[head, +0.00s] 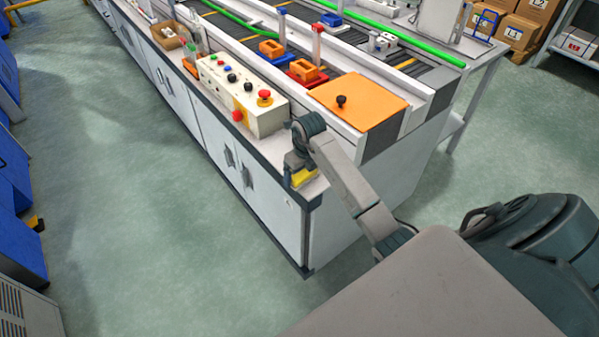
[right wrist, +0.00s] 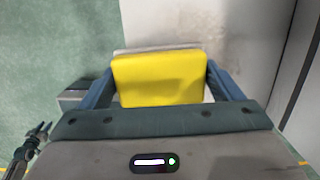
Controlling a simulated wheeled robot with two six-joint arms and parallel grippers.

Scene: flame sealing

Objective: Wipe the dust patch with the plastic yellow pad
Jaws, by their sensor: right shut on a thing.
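The yellow pad (head: 303,179) is in my right gripper (head: 301,171), low over the near corner of the white bench top. In the right wrist view the yellow pad (right wrist: 158,80) sits between the two blue-grey fingers of the right gripper (right wrist: 158,76), which are shut on its sides. A pale edge shows behind and below the pad. A faint tan smudge, the dust patch (right wrist: 207,33), shows on the white surface just past the pad; part of it may be hidden. I cannot tell whether the pad touches the surface.
A control box (head: 240,95) with a red emergency button stands just behind the gripper. An orange plate (head: 358,100) with a black knob lies to the right. The bench edge and green floor (head: 150,200) are close on the left.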

